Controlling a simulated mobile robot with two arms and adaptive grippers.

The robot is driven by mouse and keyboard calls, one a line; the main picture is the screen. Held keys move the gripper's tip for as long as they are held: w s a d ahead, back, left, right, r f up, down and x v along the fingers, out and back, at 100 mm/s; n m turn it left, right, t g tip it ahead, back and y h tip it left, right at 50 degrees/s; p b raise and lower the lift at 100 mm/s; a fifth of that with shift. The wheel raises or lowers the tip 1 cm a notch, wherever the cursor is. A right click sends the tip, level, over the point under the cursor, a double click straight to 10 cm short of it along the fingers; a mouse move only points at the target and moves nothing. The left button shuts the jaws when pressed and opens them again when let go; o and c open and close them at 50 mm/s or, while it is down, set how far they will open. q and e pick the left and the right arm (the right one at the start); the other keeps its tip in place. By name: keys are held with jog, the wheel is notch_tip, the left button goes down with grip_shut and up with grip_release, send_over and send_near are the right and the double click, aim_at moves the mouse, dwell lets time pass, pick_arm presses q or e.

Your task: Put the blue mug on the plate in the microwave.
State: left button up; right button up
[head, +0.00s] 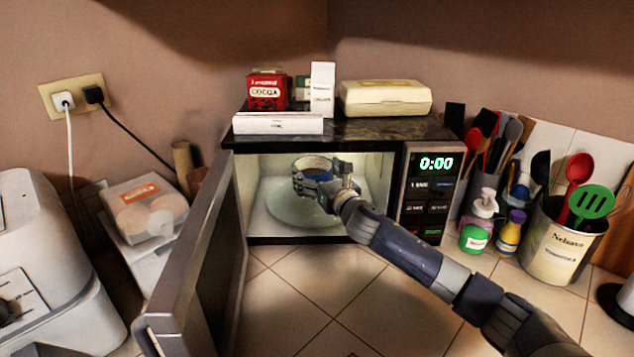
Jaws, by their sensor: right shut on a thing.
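The microwave (398,140) stands against the back wall with its door (200,265) swung open toward me. A pale round plate (285,210) lies inside on the microwave floor. The blue mug (313,164) is inside the cavity, over the plate, and looks upright. My right gripper (306,184) reaches in from the right and is shut on the mug. Its fingers cover part of the mug's side. I cannot tell whether the mug's base touches the plate. My left gripper is not in view.
A cocoa tin (268,91), boxes and a cream case (385,98) sit on top of the microwave. A toaster (45,265) stands at left. Soap bottles, utensil holders and a labelled can (562,243) stand at right. The tiled counter in front is clear.

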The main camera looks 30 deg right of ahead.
jog(key=shift+w+d, duration=0.1)
jog(key=shift+w, duration=0.25)
jog(key=shift+f, duration=1.7)
jog(key=shift+f+b, duration=0.2)
jog(key=shift+b, duration=0.15)
jog(key=o, duration=1.2)
